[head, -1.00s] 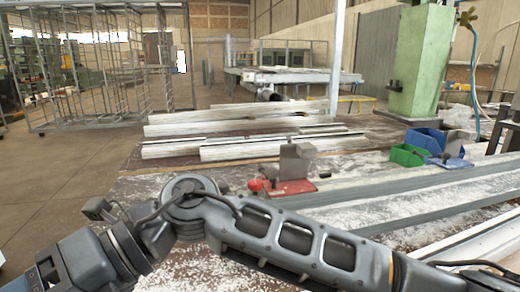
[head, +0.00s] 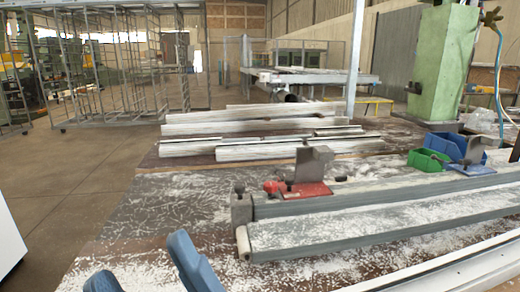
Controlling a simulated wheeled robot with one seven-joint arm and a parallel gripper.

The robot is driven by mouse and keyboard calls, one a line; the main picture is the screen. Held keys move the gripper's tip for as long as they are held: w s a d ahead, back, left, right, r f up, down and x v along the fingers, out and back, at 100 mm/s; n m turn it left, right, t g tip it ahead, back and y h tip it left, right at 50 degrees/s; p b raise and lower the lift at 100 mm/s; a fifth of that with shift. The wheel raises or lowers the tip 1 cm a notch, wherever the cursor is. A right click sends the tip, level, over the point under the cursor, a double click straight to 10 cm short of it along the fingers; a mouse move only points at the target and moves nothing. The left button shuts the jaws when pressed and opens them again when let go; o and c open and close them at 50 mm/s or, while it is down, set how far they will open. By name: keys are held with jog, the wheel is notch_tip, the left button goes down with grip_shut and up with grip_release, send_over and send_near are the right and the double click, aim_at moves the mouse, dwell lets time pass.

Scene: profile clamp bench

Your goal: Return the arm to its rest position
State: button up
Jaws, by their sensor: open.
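My gripper (head: 142,262) shows only by its two blue fingers at the bottom left edge of the head view. The rest of my arm is out of view. The fingers appear in front of the dusty workbench (head: 150,215), left of the long grey profiles. I cannot tell their height above it.
A red clamp (head: 308,190) with a grey upright plate stands by a long grey profile (head: 380,232). Green (head: 424,160) and blue (head: 455,145) bins are at right. White profiles (head: 250,121) lie behind. A green column (head: 440,65) stands at back right. Open floor (head: 80,170) is at left.

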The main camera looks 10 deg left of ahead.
jog(key=d+f+m+t+h, duration=0.8)
jog(key=d+m+t+h, duration=0.25)
jog(key=m+h, duration=0.5)
jog(key=s+d+f+m+g+h, duration=0.3)
jog(key=s+d+f, duration=0.4)
jog(key=s+d, duration=0.3)
jog(key=s+d+f+m+g+h, duration=0.3)
jog(key=s+d+f+g+h, duration=0.3)
jog(key=s+d, duration=0.5)
jog(key=shift+d+f+h+p, duration=0.25)
jog(key=shift+f+h, duration=0.2)
jog(key=shift+h, duration=0.4)
